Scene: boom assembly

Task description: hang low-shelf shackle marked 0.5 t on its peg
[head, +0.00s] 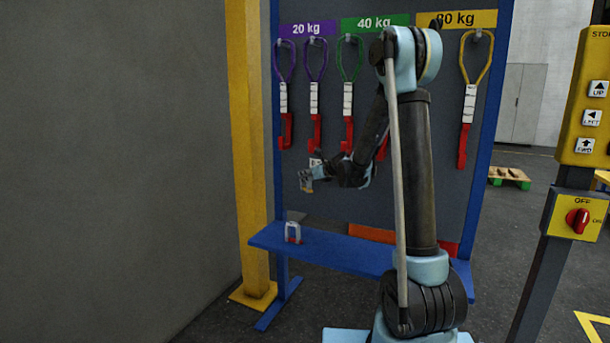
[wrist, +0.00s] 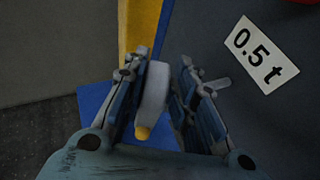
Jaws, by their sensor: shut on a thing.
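My gripper (head: 306,176) is in front of the board, above the left part of the blue shelf. In the wrist view its fingers (wrist: 158,80) are shut on a grey shackle with a yellow end (wrist: 152,98), seen nearly edge-on. The held shackle is small and only partly visible in the head view. A white label reading 0.5 t (wrist: 262,55) is on the board, right of the fingers. A short grey peg (wrist: 219,84) sticks out just left of the label, beyond the right finger. The held shackle is apart from this peg.
Another grey shackle with a red pin (head: 293,232) stands on the blue shelf (head: 335,250). Slings with red hooks hang above, under the 20 kg (head: 303,29), 40 kg and 80 kg signs. A yellow post (head: 250,150) stands left of the board.

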